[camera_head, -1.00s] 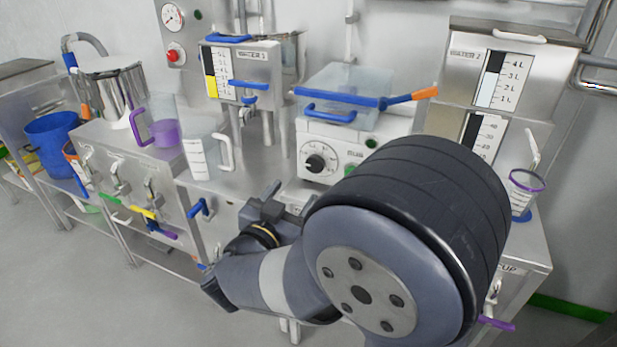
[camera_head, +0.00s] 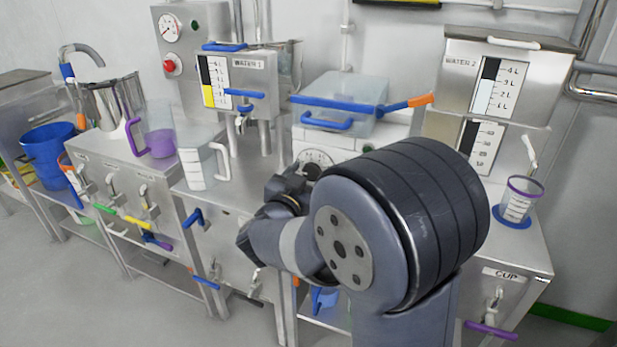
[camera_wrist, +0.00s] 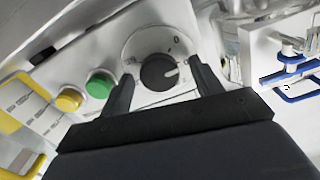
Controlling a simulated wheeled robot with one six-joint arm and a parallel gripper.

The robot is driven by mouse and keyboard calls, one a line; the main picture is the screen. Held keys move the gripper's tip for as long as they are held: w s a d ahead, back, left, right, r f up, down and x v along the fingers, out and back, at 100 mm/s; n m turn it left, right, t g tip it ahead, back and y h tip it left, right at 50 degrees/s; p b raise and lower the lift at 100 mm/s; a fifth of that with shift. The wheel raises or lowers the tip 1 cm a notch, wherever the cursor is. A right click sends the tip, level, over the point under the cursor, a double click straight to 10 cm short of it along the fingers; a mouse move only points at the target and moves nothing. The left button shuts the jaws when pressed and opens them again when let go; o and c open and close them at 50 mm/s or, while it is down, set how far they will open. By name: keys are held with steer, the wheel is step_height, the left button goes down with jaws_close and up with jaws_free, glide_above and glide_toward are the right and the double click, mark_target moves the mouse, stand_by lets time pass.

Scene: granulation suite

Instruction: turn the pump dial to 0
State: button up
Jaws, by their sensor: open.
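The pump dial (camera_wrist: 158,72) is a dark round knob with a pale pointer line on a light scale plate, on the front of a white unit. In the head view the dial's scale (camera_head: 318,157) shows just above my gripper (camera_head: 290,182), which hides part of it. In the wrist view my gripper (camera_wrist: 160,88) is open, with one dark finger on each side of the knob. I cannot tell whether the fingers touch it. A "0" mark shows on the scale, up and right of the knob.
A green button (camera_wrist: 100,84) and a yellow button (camera_wrist: 69,99) sit beside the dial. A clear box with a blue handle (camera_head: 327,122) is above the unit. A measuring jug (camera_head: 197,165) stands to the left, and a blue-handled valve (camera_head: 244,95) is up and left.

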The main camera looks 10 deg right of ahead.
steer(key=shift+c, duration=0.2)
steer(key=c, duration=0.9)
steer(key=shift+r+p, duration=0.1)
steer(key=shift+p, duration=0.25)
steer(key=n+p, duration=0.2)
steer(key=p, duration=0.2)
steer(key=shift+r, duration=0.2)
steer(key=n+p, duration=0.3)
steer(key=p, duration=0.1)
steer(key=shift+f+n, duration=0.1)
steer(key=shift+n, duration=0.2)
steer(key=shift+f+n+p, duration=0.1)
steer(key=shift+n+p, duration=0.4)
steer(key=shift+n, duration=0.1)
steer(key=shift+f, duration=0.1)
